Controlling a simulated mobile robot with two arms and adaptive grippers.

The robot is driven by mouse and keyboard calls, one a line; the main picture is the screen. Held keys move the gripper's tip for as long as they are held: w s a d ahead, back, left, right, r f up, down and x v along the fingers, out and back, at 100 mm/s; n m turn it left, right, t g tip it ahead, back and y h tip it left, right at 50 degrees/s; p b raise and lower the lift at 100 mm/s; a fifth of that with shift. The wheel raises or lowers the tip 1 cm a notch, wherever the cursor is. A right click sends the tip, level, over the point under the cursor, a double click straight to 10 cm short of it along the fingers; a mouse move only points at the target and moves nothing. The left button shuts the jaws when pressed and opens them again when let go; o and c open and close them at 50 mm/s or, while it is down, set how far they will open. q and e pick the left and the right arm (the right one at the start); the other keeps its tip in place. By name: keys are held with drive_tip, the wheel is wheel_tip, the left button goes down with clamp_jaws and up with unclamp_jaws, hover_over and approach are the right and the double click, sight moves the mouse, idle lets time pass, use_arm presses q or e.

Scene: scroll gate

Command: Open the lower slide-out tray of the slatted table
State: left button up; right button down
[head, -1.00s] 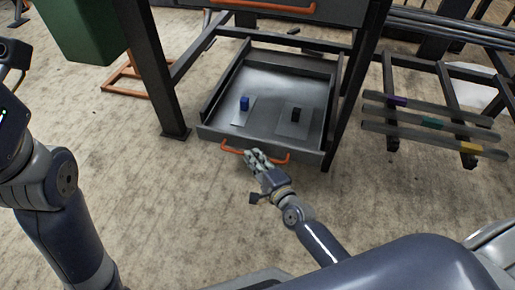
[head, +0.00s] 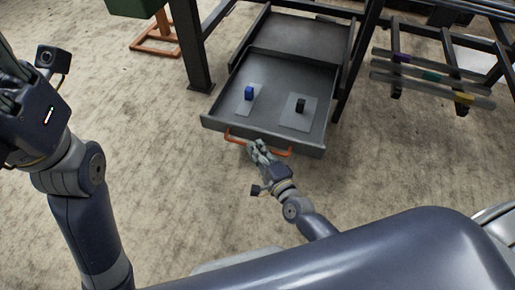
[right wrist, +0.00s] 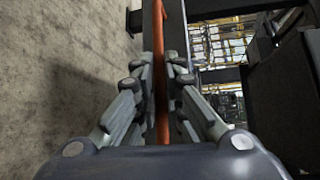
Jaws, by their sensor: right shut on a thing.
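The lower slide-out tray (head: 275,73) stands well out from the dark frame of the slatted table (head: 187,45) in the head view. An orange bar handle (head: 284,152) runs along its front wall. My right gripper (head: 258,147) is shut on this handle. In the right wrist view the fingers (right wrist: 160,68) lie on both sides of the orange handle (right wrist: 161,100), which passes between them. My left arm (head: 82,180) is at the left of the head view, but its fingers are out of the picture.
A blue block (head: 249,93) and a black block (head: 300,105) stand on grey plates in the tray. At right is a rack with bars (head: 432,77) marked purple, green and yellow. An orange stand (head: 155,38) is on the floor at upper left. The floor around my right arm is clear.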

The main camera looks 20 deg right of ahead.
drive_tip(key=shift+s+a, duration=0.2)
drive_tip(key=shift+s, duration=0.1)
drive_tip(key=c, duration=1.7)
unclamp_jaws()
drive_tip(key=shift+v, duration=3.7)
